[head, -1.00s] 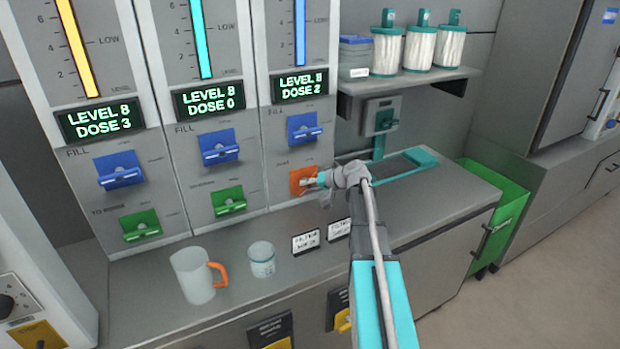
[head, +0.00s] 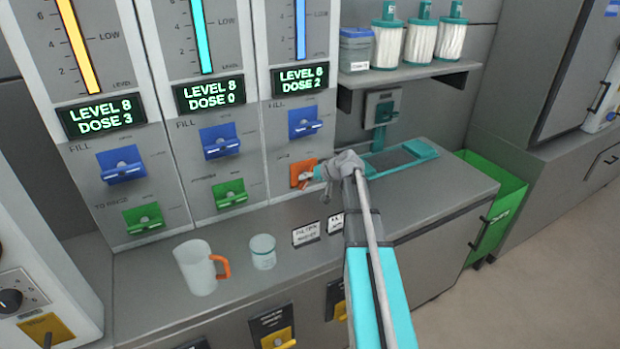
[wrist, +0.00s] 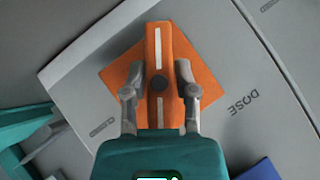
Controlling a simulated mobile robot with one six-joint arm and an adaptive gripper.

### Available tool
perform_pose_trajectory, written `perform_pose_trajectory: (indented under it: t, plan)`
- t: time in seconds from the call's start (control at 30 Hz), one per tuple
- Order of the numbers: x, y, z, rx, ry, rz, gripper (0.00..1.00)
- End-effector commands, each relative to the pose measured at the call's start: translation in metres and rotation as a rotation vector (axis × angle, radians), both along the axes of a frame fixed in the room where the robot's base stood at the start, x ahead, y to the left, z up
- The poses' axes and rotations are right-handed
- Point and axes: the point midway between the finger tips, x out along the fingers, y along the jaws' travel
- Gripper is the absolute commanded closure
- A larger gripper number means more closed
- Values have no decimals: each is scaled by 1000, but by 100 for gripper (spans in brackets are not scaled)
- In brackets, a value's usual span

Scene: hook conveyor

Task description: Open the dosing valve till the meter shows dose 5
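The orange dosing valve (head: 299,172) sits on the lower part of the right dispenser panel, under a blue fill valve (head: 304,122). The meter (head: 301,81) above reads "LEVEL 8 DOSE 2". In the wrist view the orange valve handle (wrist: 158,75) with a white stripe lies between the two fingers of my gripper (wrist: 159,90), one on each side. A small gap seems to show beside the handle, and I cannot tell whether the fingers touch it. In the head view my gripper (head: 318,172) is at the valve and partly hides it. The word "DOSE" shows beside it in the wrist view.
Two other dispensers read "DOSE 3" (head: 101,117) and "DOSE 0" (head: 209,95), with blue and green valves. A mug (head: 197,268), a cup (head: 262,252) and small label cards (head: 306,233) stand on the counter below. A shelf (head: 405,76) with jars is at right.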

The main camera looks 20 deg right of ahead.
Motion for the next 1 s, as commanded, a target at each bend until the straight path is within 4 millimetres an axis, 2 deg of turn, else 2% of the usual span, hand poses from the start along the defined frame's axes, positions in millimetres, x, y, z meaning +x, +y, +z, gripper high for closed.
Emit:
perform_pose_trajectory:
  t: [0.03,0.1,0.67,0.77,0.93,1.0]
  plan:
    - [0,0,0,1,0,-1,46]
    - [0,0,0,1,-1,-2,34]
    - [0,-1,1,3,-2,-5,34]
    - [-5,3,0,4,16,-6,34]
    - [-29,16,-5,12,104,-20,34]
    - [-36,32,-5,-8,137,5,34]
